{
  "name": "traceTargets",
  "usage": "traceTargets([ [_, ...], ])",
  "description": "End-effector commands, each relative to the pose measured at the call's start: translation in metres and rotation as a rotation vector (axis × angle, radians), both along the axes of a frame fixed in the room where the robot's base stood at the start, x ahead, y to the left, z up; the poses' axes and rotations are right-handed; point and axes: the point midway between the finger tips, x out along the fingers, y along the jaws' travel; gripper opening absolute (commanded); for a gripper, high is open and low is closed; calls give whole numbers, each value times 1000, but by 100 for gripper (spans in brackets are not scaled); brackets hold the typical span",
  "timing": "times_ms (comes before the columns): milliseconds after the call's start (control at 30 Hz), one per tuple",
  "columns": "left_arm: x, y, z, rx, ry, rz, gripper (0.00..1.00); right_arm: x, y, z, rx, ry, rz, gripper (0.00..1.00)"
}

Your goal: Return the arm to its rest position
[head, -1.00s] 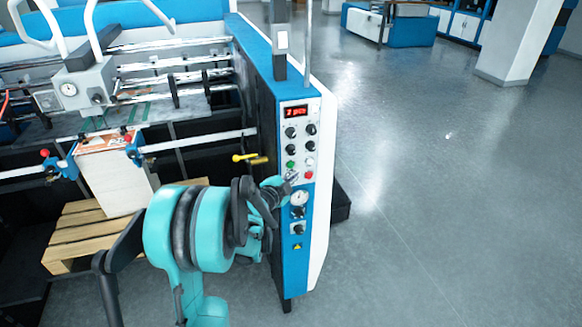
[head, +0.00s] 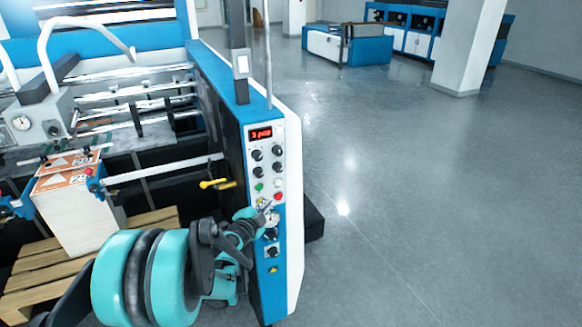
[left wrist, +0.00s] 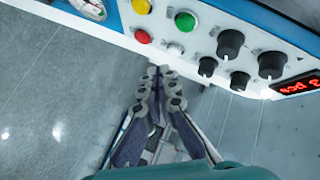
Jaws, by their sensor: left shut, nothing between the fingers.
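My left gripper (head: 267,205) is at the front of the machine's blue and white control panel (head: 294,240), beside the red button (head: 278,196). In the left wrist view its fingers (left wrist: 165,72) are together with nothing between them, and the tips lie near the panel's edge. That view shows the red button (left wrist: 143,37), a green button (left wrist: 174,26), a yellow button (left wrist: 142,6) and black knobs (left wrist: 230,42). Whether the fingertips touch the panel I cannot tell. My left arm (head: 170,275) reaches in from the lower left. My right gripper is not in view.
The laminating machine with metal rollers (head: 125,92) fills the left side. A stack of sheets (head: 75,215) stands on a wooden pallet (head: 25,275). A yellow-handled lever (head: 212,184) sticks out left of the panel. The grey floor (head: 430,210) to the right is clear.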

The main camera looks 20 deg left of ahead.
Motion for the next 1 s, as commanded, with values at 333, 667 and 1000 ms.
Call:
traceTargets([
  [333,-12,-46,-14,-124,62,-44,0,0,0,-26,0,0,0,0],
  [667,-119,-178,-93,-573,411,25,0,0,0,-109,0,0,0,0],
  [1000,-246,-208,-183,-840,612,395,0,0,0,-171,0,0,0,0],
])
